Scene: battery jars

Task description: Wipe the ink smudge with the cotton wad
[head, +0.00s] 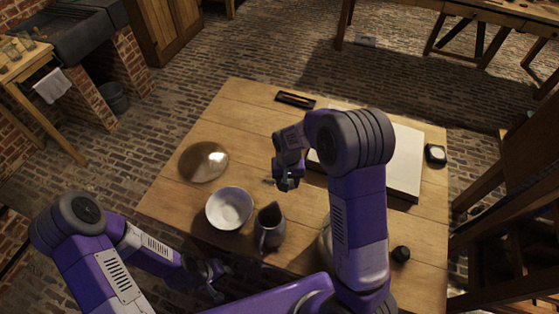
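A dark square dish (435,154) with a round white thing in it, possibly the cotton wad, sits at the table's right edge. I cannot make out an ink smudge; my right arm covers part of the table and of the white slab (405,160). My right gripper (287,185) points down over the middle of the table, left of the slab; I see nothing clearly in it, and its fingers are too small to read. My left gripper (217,281) is low at the table's front left edge, its fingers apart and empty.
A white bowl (229,208) and a dark jug (270,229) stand at the front of the wooden table (235,118). A shiny round plate (203,162) lies left, a dark narrow tray (295,99) at the back. A small black object (401,254) stands front right.

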